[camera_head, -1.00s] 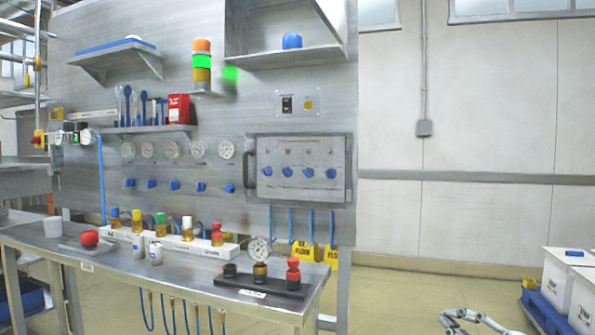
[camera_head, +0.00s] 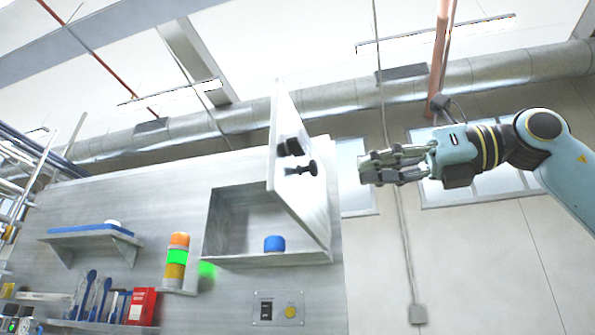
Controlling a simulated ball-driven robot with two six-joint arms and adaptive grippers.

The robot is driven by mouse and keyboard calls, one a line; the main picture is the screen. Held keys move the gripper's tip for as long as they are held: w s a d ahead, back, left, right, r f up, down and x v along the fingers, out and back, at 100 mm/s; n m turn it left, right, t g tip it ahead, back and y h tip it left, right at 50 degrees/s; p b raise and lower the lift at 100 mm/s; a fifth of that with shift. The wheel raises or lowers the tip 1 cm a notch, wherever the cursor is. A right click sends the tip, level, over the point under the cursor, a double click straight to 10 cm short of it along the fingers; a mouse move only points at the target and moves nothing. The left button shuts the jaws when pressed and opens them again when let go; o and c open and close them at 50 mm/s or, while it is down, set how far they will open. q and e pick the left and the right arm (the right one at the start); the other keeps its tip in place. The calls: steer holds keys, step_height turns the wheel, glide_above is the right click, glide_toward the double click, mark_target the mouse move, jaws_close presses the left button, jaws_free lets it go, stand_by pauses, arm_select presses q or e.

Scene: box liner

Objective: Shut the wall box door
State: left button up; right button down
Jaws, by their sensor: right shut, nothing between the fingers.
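The wall box (camera_head: 232,222) is a grey open-fronted box on the metal wall panel. Its light-coloured door (camera_head: 315,205) is hinged at the right side and stands wide open, swung out toward me. A black handle (camera_head: 303,168) and a dark block show on the door. A blue object (camera_head: 274,243) sits on the floor of the box. My right gripper (camera_head: 364,167) is to the right of the door, apart from it, with its fingers pointing left and closed on nothing. My left gripper is not in view.
A shelf (camera_head: 90,244) with a blue item is at the left. A stack light (camera_head: 176,257) stands below and left of the box. Tools and a red box (camera_head: 141,305) are lower left. Free room lies to the right of the door.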

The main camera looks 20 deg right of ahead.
mark_target(283, 179)
steer(key=p+x, duration=0.4)
steer(key=x, duration=0.5)
steer(key=shift+w+a+r, duration=0.1)
steer(key=shift+a+r, duration=0.1)
steer(key=shift+a, duration=0.15)
steer(key=shift+p+x, duration=0.45)
steer(key=shift+x, duration=0.35)
steer(key=shift+w+f, duration=0.1)
steer(key=shift+f, duration=0.05)
